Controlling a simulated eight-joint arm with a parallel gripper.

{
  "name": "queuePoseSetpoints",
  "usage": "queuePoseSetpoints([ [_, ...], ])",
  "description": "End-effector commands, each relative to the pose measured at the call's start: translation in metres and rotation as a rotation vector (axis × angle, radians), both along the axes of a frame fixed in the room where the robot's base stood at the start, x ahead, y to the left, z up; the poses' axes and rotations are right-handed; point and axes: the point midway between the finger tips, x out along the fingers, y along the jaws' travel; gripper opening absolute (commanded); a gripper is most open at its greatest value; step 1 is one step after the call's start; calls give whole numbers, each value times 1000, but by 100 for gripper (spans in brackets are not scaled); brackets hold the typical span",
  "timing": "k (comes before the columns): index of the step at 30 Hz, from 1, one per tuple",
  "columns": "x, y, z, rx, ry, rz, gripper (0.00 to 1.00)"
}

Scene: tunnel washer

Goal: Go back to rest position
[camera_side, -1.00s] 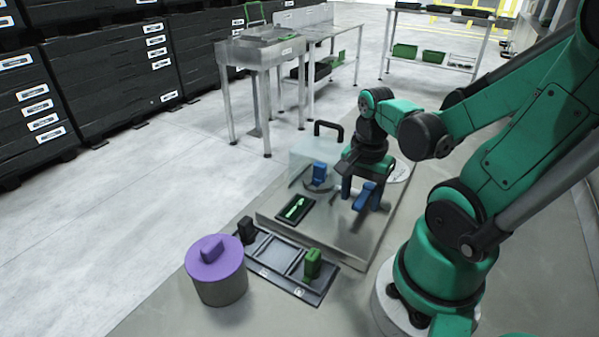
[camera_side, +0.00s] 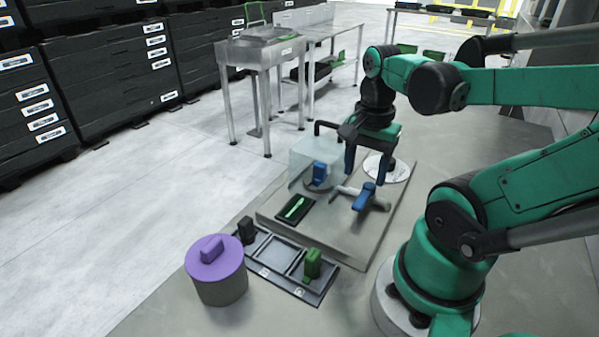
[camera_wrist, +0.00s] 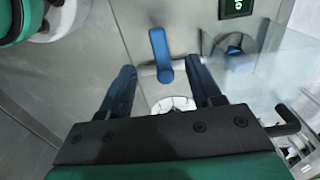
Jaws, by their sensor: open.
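My gripper (camera_side: 366,178) hangs fingers down above the metal platform (camera_side: 335,232), held by my green arm. Its two dark blue fingers are spread apart with nothing between them. In the wrist view my gripper (camera_wrist: 163,72) shows both fingers, with a blue handle (camera_wrist: 160,52) on a grey bar lying beyond their tips. In the side view this blue handle (camera_side: 363,197) sits on the platform, below my gripper and apart from it.
A clear box cover with a black handle (camera_side: 328,125) stands close left of my gripper, with a blue knob (camera_side: 319,174) by it. A black panel (camera_side: 295,208), a grey tray (camera_side: 325,283) and a purple-lidded pot (camera_side: 216,262) lie nearer the camera. Space above is free.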

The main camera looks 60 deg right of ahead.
Motion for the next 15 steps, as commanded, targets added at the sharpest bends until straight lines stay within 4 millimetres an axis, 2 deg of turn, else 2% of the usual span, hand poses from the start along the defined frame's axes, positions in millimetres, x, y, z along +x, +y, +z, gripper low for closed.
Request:
queuePoseSetpoints([
  [5,1,0,0,-2,-3,8,58],
  [8,11,5,0,-28,-38,125,58],
  [11,34,17,1,-94,-123,402,58],
  [15,71,47,8,-234,-273,889,58],
])
